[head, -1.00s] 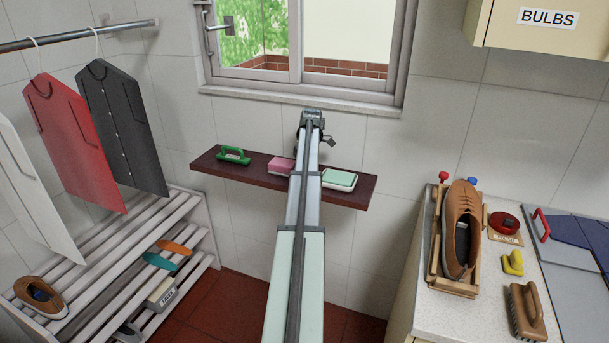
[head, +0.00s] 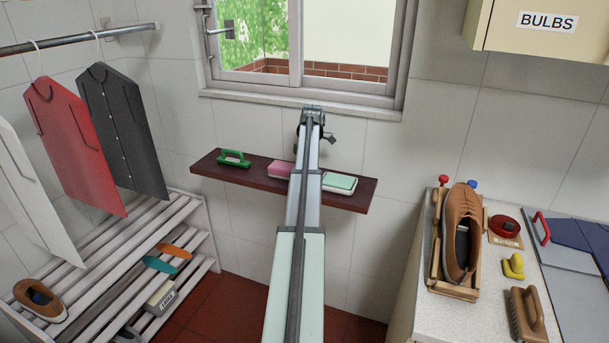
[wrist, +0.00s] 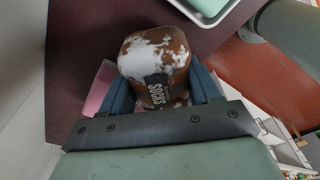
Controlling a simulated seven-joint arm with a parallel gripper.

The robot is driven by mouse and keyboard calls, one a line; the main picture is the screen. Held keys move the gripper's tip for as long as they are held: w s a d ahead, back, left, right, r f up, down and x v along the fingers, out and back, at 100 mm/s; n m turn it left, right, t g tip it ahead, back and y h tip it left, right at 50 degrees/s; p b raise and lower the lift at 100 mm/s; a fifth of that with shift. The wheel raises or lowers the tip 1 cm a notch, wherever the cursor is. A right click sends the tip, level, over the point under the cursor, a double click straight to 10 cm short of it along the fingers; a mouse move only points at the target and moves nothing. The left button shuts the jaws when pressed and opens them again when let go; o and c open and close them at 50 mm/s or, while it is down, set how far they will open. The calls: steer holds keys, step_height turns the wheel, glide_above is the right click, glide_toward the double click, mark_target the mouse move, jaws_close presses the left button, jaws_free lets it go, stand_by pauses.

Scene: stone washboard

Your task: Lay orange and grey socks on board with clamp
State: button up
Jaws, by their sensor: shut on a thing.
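In the wrist view my gripper (wrist: 163,90) is shut on a rounded brown-and-white mottled thing (wrist: 155,52) with a dark label, whose lettering I cannot read surely. The thing sits between the two blue fingers, over the dark shelf. In the head view my arm hides most of the gripper and the held thing. A grey board (head: 564,268) with a red handle (head: 541,226) lies at the right edge on the counter; dark blue pieces (head: 578,233) lie on it. I cannot make out any orange or grey socks.
The dark shelf (head: 218,170) under the window holds a green-handled brush (head: 234,159), a pink block (head: 279,169) and a pale green-topped dish (head: 340,182). The counter (head: 478,312) holds a brown shoe (head: 460,207) in a wooden frame and a brush (head: 526,314). A slatted rack (head: 88,257) stands left.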

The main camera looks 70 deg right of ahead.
step_height(320, 180, up, 8)
steer(key=shift+f, duration=0.15)
